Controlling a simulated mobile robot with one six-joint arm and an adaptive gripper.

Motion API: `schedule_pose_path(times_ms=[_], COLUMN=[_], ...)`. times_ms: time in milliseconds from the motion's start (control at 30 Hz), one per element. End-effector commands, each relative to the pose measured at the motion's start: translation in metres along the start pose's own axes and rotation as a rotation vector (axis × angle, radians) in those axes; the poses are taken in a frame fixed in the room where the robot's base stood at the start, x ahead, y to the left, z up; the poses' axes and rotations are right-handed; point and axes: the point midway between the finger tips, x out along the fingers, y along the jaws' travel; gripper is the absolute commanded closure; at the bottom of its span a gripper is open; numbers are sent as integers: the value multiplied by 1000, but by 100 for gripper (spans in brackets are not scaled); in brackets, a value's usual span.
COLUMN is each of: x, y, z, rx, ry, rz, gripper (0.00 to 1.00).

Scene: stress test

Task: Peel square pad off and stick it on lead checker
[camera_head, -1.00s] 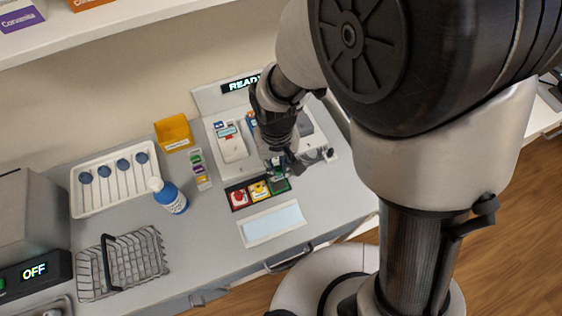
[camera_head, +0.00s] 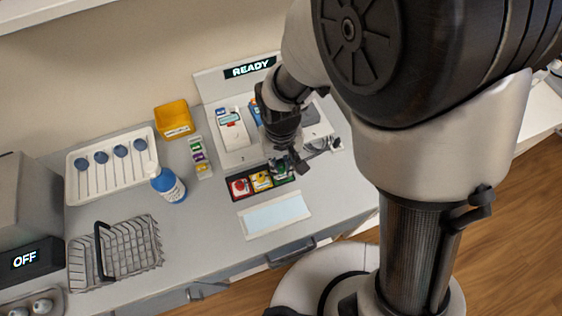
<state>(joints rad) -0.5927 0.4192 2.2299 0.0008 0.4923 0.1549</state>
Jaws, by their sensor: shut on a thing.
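A black strip (camera_head: 251,196) on the counter holds a red (camera_head: 240,186), a yellow (camera_head: 261,180) and a green (camera_head: 282,173) square, each with a small raised part. My gripper (camera_head: 292,165) points down at the green square and partly hides it. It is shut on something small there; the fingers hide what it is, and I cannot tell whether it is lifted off. Behind it stands a white station (camera_head: 238,158) with a lit "READY" sign (camera_head: 249,67). Dark cable-like parts (camera_head: 322,146) lie at its right end. I cannot tell which part is the lead checker.
A pale blue-and-white sheet (camera_head: 274,214) lies in front of the strip. To the left are a blue-and-white bottle (camera_head: 169,185), a wire basket (camera_head: 118,250), a white tray (camera_head: 84,197) with blue-headed sticks, a yellow bin (camera_head: 174,119) and a small colored strip (camera_head: 201,158).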

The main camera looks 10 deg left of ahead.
Motion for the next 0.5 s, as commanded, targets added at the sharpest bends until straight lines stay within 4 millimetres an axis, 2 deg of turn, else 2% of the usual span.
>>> schedule_pose_path(times_ms=[500], x=[4], y=[0], z=[0], rx=[0], ry=[0], rz=[0], gripper=[94])
